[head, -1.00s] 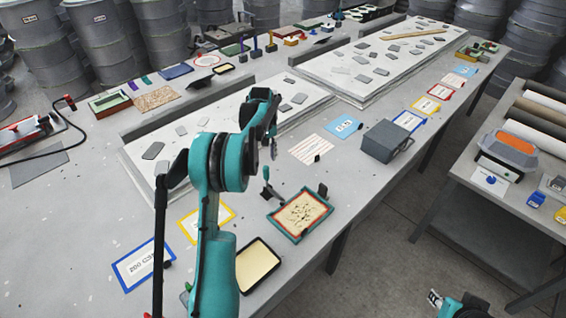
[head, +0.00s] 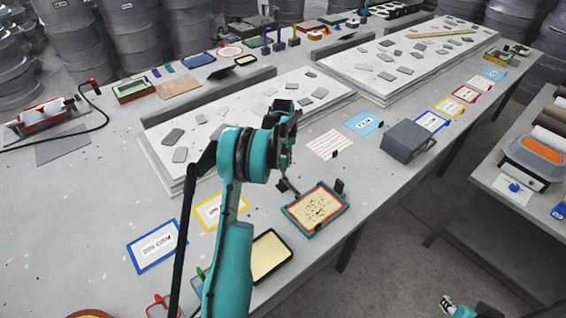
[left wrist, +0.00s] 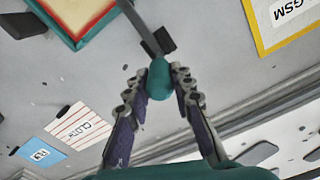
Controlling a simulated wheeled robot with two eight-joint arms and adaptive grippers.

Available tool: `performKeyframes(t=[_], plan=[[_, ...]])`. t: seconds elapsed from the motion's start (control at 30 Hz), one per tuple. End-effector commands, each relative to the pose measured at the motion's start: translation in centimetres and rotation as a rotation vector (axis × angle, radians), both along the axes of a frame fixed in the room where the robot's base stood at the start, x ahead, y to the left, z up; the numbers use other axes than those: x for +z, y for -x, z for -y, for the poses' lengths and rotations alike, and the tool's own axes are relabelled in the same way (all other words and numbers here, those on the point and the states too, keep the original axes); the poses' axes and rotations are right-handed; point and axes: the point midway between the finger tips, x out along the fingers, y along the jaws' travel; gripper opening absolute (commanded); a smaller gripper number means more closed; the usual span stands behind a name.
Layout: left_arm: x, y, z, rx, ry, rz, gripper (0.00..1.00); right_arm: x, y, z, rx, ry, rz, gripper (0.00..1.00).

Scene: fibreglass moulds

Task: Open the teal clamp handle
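The clamp has a grey lever bar (left wrist: 139,24) and a teal handle grip (left wrist: 159,80), seen in the left wrist view. In the head view its dark bar (head: 289,187) leans beside the teal-framed mould (head: 296,221), and my gripper hides the grip. My left gripper (left wrist: 160,76) has a fingertip on each side of the teal grip, closed in against it. In the head view my left gripper (head: 285,160) hangs just above the bar. My right gripper (head: 458,306) is at the bottom edge, partly cut off, its fingers unclear.
A black-rimmed tray (head: 286,271) lies near the mould. A grey box (head: 409,141) stands to the right near the table edge. Framed labels, such as a blue one (head: 136,262), lie around. A white slab (head: 158,164) with grey pieces lies behind.

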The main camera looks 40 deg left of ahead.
Motion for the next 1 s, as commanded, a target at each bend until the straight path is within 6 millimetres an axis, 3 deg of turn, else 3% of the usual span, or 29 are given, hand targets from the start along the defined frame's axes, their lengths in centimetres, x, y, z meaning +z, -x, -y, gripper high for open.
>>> performKeyframes(t=[0.27,0.63,1.0], plan=[[-0.1,0.0,-0.2,0.002,0.011,-0.004,0.0,0.0,0.0,0.0,0.0,0.0,0.0,0.32],[-0.9,-0.9,-3.1,0.004,0.277,-0.08,0.0,-0.9,0.0,0.0,0.0,0.0,0.0,0.32],[-1.6,-1.7,-4.7,0.002,0.439,-0.122,0.0,-2.3,0.0,0.0,0.0,0.0,0.0,0.32]])
